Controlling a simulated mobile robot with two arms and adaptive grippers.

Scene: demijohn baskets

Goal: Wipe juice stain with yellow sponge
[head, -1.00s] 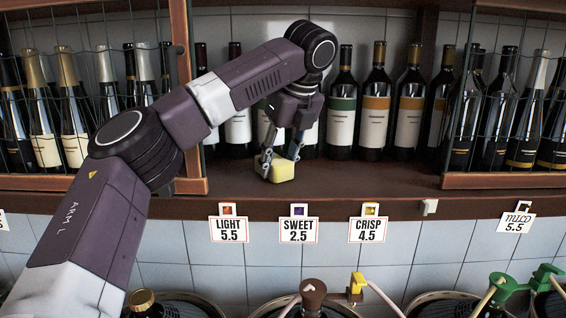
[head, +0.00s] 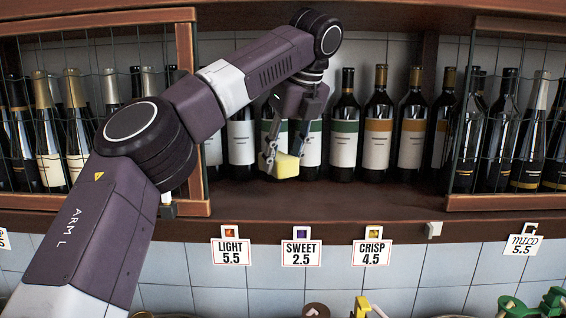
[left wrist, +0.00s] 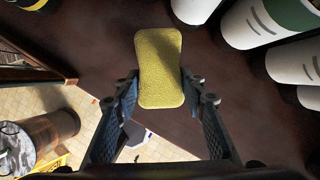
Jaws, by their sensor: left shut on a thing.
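My left gripper (head: 285,152) is shut on the yellow sponge (head: 287,168), with a finger on each side of it. The sponge is upright over the dark brown shelf (head: 345,205), in front of the bottle row. I cannot tell whether it touches the shelf. In the left wrist view the sponge (left wrist: 159,65) sits between the two fingertips (left wrist: 158,88) and sticks out beyond them. I can make out no juice stain; it may be hidden under or behind the sponge and gripper. My right gripper is not in view.
Dark wine bottles (head: 377,130) line the shelf's back, close behind the sponge. Wire-fronted compartments with bottles flank it on the left (head: 60,135) and right (head: 500,135). Price tags (head: 301,253) hang below the shelf edge. The shelf right of the sponge is clear at the front.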

